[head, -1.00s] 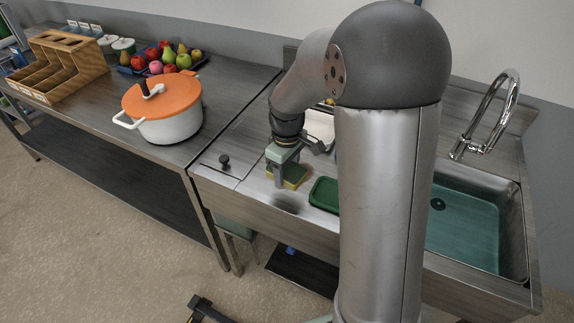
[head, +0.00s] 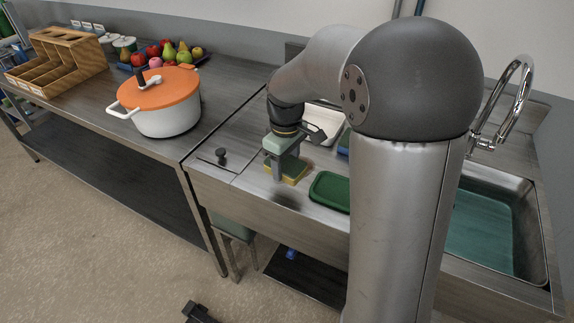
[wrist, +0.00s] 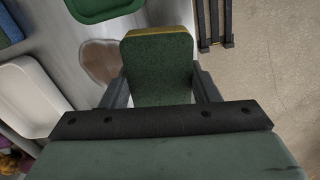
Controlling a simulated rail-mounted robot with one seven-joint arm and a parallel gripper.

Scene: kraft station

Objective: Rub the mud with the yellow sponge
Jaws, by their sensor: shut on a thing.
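My gripper (head: 284,160) is shut on the yellow sponge (head: 296,173) above the metal counter. In the wrist view the sponge (wrist: 158,72) shows its dark green scouring side and a thin yellow edge, held between the two fingers. I cannot tell whether the sponge touches the counter.
A green tray (head: 329,190) lies right of the mud. A white container (head: 322,126) stands behind my gripper. The sink (head: 490,232) with its tap (head: 518,95) is at the right. A small black knob (head: 221,155) and a white pot with an orange lid (head: 168,121) are at the left.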

